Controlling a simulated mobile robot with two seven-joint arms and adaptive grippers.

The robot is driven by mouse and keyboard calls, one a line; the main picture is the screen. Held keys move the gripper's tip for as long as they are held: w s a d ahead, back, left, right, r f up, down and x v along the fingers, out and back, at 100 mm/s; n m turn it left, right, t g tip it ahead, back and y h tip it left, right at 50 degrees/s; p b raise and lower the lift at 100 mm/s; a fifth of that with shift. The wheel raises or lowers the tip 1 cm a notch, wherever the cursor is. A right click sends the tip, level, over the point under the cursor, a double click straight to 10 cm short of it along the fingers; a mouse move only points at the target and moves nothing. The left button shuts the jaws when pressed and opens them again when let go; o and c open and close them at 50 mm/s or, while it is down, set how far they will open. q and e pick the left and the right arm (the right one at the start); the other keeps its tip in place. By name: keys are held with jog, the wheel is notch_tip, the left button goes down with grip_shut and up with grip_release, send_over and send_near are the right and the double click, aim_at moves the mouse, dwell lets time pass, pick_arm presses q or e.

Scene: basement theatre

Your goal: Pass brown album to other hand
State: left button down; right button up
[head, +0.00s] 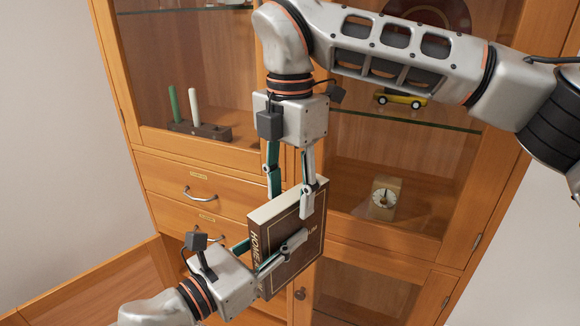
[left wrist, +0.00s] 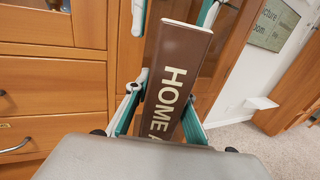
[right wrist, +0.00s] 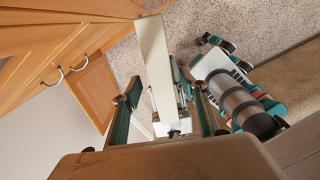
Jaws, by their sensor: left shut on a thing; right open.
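The brown album (head: 297,238), with pale page edges and "HOME" lettering on its spine, is held upright in mid-air. My left gripper (head: 266,254) is shut on its lower part from below left. In the left wrist view the brown spine (left wrist: 176,75) stands between the left fingers. My right gripper (head: 292,194) points down from above and is open, its fingers on either side of the album's upper part. In the right wrist view the pale page edge (right wrist: 156,62) lies between the open fingers. I cannot tell whether either right finger touches it.
A wooden cabinet (head: 226,163) with glass doors and drawers stands behind. Its shelves hold a small clock (head: 383,198), a yellow toy car (head: 400,99) and a stand (head: 200,131) with a green and a white stick. Carpet (right wrist: 215,25) shows below.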

pick_arm(q)
jog(key=shift+r, duration=0.15)
pick_arm(e)
jog(key=shift+f, duration=1.55)
grip_shut()
pick_arm(q)
jog(key=c, duration=1.6)
grip_release()
jog(key=shift+c, duration=0.2)
